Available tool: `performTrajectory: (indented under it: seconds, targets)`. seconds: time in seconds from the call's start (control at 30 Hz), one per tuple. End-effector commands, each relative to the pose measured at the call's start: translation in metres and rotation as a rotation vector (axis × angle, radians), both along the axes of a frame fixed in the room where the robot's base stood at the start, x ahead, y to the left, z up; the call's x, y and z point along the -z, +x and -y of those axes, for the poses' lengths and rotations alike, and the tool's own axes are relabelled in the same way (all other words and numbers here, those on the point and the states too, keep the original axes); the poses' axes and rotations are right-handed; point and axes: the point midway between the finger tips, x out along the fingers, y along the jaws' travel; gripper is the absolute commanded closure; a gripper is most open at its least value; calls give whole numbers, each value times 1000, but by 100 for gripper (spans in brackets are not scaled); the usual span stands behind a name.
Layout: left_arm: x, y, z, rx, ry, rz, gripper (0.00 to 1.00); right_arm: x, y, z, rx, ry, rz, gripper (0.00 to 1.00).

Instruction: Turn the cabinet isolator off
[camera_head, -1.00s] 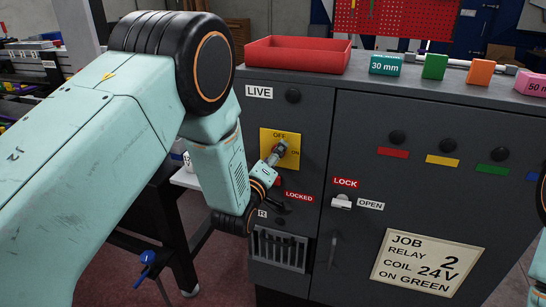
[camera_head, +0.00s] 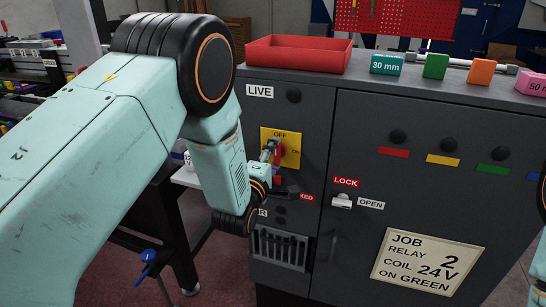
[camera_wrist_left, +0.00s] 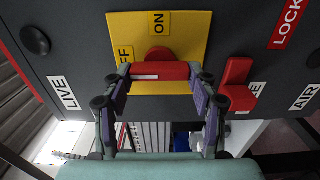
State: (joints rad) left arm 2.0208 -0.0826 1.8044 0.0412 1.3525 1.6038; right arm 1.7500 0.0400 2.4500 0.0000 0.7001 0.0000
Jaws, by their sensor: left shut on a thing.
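The cabinet isolator has a yellow plate (camera_head: 291,148) marked OFF at the top and ON at the right in the head view. In the left wrist view the plate (camera_wrist_left: 183,28) appears turned, with ON at the top and OFF at the left. My left gripper (camera_head: 269,151) is shut on the isolator's red handle (camera_wrist_left: 160,71). The handle lies across between the fingertips in the wrist view, its white mark towards the OFF side. My fingers partly hide the handle (camera_head: 280,151) in the head view. My right gripper is out of view.
A red lever (camera_wrist_left: 237,84) stands close beside the right finger in the wrist view. The grey cabinet (camera_head: 370,130) has a white latch (camera_head: 341,201) between LOCK and OPEN. A red tray (camera_head: 298,54) and several coloured blocks sit on top.

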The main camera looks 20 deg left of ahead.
Motion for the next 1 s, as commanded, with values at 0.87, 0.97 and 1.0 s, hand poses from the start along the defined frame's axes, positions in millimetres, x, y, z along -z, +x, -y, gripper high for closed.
performTrajectory:
  seconds: [0.87,0.97,1.0]
  targets:
    - [-2,1,0,1,-10,5,19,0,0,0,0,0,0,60]
    - [-1,1,0,0,-9,4,19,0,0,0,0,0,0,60]
    - [-1,0,0,0,-9,3,19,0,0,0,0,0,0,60]
